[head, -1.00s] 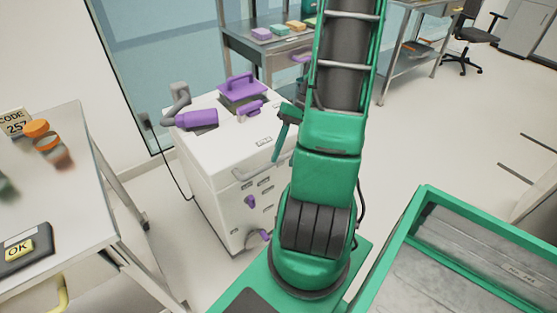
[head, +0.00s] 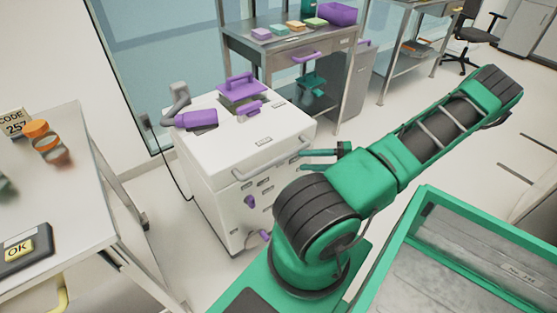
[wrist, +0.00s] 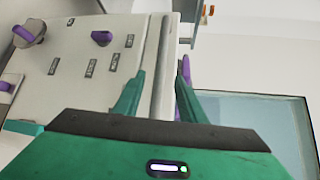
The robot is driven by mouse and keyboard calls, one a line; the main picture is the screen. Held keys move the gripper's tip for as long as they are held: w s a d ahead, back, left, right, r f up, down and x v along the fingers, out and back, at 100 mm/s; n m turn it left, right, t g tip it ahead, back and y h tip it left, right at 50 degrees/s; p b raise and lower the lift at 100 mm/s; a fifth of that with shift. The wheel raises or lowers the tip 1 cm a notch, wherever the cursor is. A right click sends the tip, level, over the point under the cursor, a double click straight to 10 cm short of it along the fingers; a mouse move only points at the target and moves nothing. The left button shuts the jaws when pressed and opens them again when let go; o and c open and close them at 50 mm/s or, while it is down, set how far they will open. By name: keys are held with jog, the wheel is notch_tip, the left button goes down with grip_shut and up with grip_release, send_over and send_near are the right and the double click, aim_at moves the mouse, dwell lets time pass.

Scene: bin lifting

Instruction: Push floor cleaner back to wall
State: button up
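The floor cleaner appears to be the white boxy machine (head: 235,145) with purple parts, left of centre in the head view, close to the glass wall (head: 180,50). A grey bar handle (head: 268,162) runs along its upper front edge. My gripper (head: 301,160) is at the right part of this handle, fingers pointing at the machine. In the wrist view, the two green fingers of my gripper (wrist: 161,70) are apart, with the handle bar (wrist: 164,45) between them. I see a gap at each side of the bar; contact is not visible.
A metal table (head: 85,190) stands at the left. A steel shelf cart (head: 300,47) with coloured blocks stands behind the machine. A green-rimmed bin (head: 405,245) is at the lower right. A black cord (head: 170,175) hangs beside the machine. Open floor lies at the right.

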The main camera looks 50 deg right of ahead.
aim_at(279, 161)
jog(key=x, duration=1)
jog(key=shift+w+f, duration=0.1)
jog(key=shift+w, duration=0.25)
